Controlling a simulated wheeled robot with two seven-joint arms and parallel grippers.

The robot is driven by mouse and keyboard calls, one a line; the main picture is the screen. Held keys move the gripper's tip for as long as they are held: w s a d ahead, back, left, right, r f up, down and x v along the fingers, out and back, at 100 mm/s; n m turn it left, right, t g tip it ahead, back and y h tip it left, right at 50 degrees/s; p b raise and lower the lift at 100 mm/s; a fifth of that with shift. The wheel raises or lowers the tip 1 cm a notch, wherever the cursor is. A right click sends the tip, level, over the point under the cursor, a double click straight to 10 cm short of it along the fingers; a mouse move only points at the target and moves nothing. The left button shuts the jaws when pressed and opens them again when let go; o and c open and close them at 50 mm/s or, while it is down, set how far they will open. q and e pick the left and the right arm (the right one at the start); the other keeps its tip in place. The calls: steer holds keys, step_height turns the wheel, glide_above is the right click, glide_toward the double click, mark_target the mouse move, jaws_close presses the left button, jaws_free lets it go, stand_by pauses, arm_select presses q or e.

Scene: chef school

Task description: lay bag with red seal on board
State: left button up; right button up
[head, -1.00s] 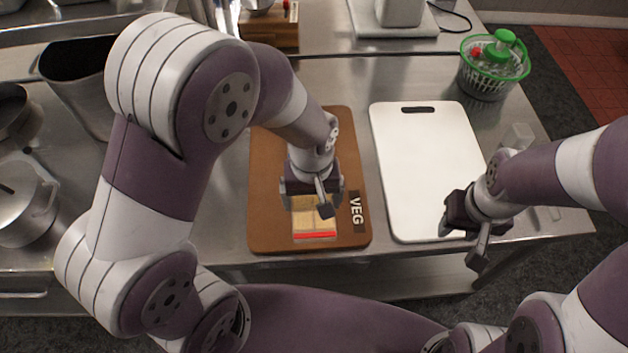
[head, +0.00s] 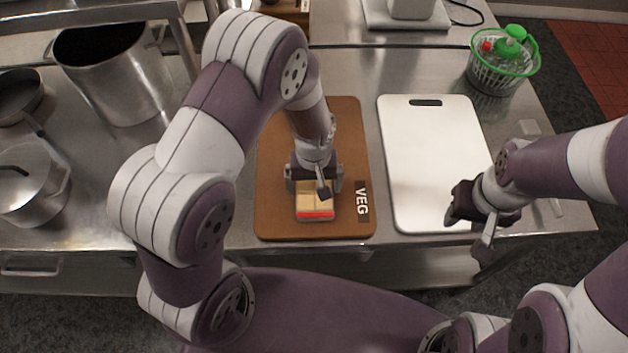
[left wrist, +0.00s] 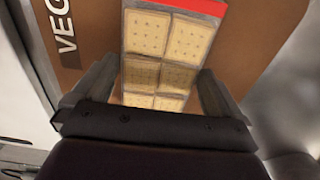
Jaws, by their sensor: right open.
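The bag with the red seal (head: 315,213), clear with several square crackers, is at the brown VEG board (head: 275,215), its seal toward the front edge. In the left wrist view the bag (left wrist: 165,45) runs between the fingers. My left gripper (head: 315,185) is shut on the bag's sides from above and hides its far part. The bag is low over the board; I cannot tell whether it rests on it. My right gripper (head: 470,225) is open and empty over the lower right corner of the white board (head: 430,150).
A green-rimmed basket (head: 500,72) stands at the back right. A large steel pot (head: 115,75) and a lidded pan (head: 30,185) stand on the left. The white board is bare.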

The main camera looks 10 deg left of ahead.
mark_target(314, 186)
arm_select(q)
steer(key=shift+w+r, duration=0.1)
steer(key=shift+r, duration=0.25)
step_height(314, 186, up, 11)
steer(key=b, duration=0.2)
steer(key=s+a+r+m+t, duration=0.1)
steer(key=s+a+m, duration=0.2)
steer(key=s+a, duration=0.4)
steer(key=shift+s+a+r, duration=0.15)
steer(key=shift+s, duration=0.65)
